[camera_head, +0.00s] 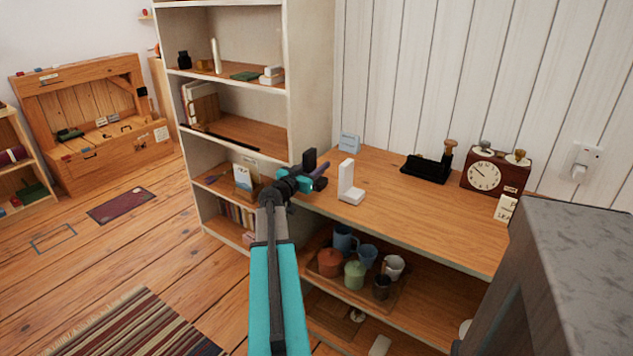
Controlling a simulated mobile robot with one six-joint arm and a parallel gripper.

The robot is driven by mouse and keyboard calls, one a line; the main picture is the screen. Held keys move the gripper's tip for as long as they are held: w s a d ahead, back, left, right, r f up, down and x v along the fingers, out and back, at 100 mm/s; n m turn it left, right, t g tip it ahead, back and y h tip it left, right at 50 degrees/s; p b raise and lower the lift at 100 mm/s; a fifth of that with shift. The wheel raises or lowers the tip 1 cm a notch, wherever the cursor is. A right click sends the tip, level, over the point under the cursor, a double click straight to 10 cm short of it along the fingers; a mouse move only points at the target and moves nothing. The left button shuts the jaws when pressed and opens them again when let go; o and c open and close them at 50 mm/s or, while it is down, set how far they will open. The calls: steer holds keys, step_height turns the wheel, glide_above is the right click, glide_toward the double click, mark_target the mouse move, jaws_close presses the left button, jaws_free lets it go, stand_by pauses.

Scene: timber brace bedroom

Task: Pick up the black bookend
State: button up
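A black object (426,168) with a flat base and a low upright part at its right end lies towards the back of the wooden desk. It looks like the black bookend, but it is small and dark, so I cannot be sure of its shape. A brown wooden knob shows above its right end. My gripper (315,172) is in front of the shelf unit, near the desk's left end in the picture. It is well to the left of the black object and apart from it. Its fingers are dark and small, and I cannot tell whether they are open.
A white L-shaped bookend (350,184) stands on the desk (410,206) between my gripper and the black object. A grey block-like surface (575,255) fills the right foreground.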

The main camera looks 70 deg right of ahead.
steer(key=shift+c, duration=0.5)
jaws_close()
stand_by(1.0)
steer(key=shift+r, duration=0.1)
